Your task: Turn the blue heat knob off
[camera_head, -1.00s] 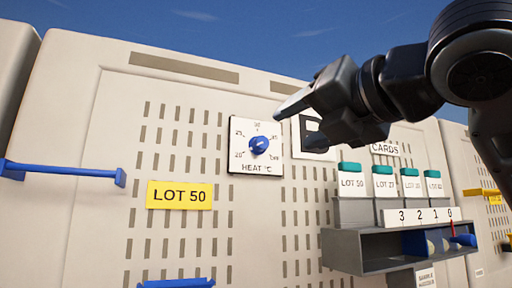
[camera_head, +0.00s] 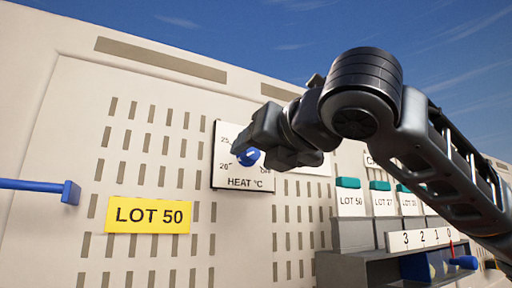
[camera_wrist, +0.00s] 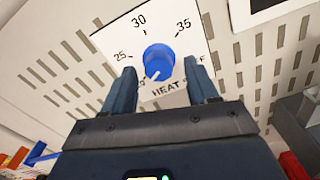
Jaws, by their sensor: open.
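The blue heat knob (camera_head: 249,157) sits on a white dial plate (camera_head: 226,170) marked HEAT °C on the beige wall panel. In the wrist view the knob (camera_wrist: 158,62) lies between the two fingertips of my gripper (camera_wrist: 159,68), which is open with a finger on each side. Whether the fingers touch the knob cannot be told. A pale mark on the knob points down and left in the wrist view, roughly towards the 20 end. In the head view my gripper (camera_head: 262,142) covers the upper right of the dial, and the OFF label is partly hidden.
A yellow LOT 50 sign (camera_head: 148,214) is on the panel below left of the dial. A blue handle bar (camera_head: 35,185) sticks out at the left. Card holders with teal tops (camera_head: 348,183) and a grey shelf (camera_head: 350,268) are at the right.

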